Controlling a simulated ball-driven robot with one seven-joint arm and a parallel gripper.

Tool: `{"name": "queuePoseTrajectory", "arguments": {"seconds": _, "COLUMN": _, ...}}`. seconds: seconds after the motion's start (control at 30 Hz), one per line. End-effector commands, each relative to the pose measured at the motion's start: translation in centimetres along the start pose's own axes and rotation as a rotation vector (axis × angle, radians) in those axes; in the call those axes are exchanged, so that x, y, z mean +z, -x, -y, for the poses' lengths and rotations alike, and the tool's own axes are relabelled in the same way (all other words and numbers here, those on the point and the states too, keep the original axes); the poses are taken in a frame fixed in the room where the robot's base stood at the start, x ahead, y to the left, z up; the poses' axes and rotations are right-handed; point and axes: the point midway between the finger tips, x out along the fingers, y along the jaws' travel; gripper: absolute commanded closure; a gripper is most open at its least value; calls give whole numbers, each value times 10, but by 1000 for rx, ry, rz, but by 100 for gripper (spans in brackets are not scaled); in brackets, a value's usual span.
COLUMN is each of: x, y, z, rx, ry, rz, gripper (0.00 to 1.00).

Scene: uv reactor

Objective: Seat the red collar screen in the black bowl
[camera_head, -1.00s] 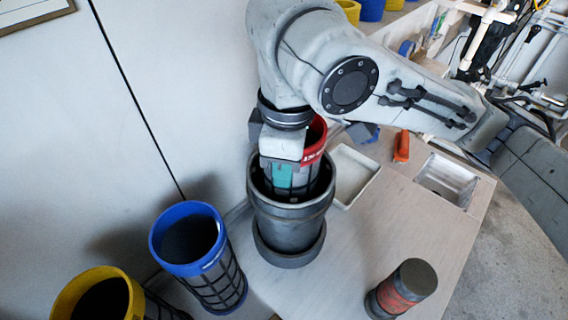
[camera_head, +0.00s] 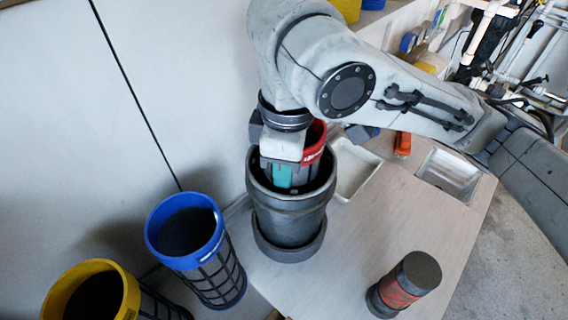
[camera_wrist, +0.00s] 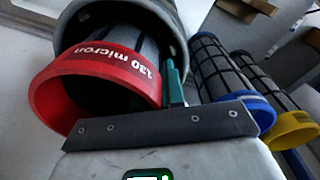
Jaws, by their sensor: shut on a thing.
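The red collar screen (camera_head: 314,146) stands part way inside the black bowl (camera_head: 288,215), with its red collar above the bowl's rim. In the wrist view the red collar (camera_wrist: 95,88) reads "130 micron", and the bowl's rim (camera_wrist: 180,35) shows behind it. My gripper (camera_head: 283,165) is over the bowl's mouth, shut on the screen at its near left side. A green-teal fingertip pad shows against the screen, inside the rim. The screen's lower end is hidden in the bowl, so I cannot see whether it touches the bottom.
A blue collar screen (camera_head: 208,262) and a yellow collar screen (camera_head: 128,292) stand at the left, near the bowl. A dark cylinder with a red band (camera_head: 402,287) stands at the front right. A white tray (camera_head: 362,180), an orange-handled object (camera_head: 403,144) and a sink (camera_head: 449,177) lie behind.

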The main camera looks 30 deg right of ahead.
Motion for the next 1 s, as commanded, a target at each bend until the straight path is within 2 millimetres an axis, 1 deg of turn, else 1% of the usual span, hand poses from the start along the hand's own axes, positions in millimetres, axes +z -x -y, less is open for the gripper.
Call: {"name": "queuePoseTrajectory", "arguments": {"seconds": 1.0, "x": 1, "y": -24, "z": 0, "rx": 1, "ry": 0, "rz": 0, "gripper": 100}}
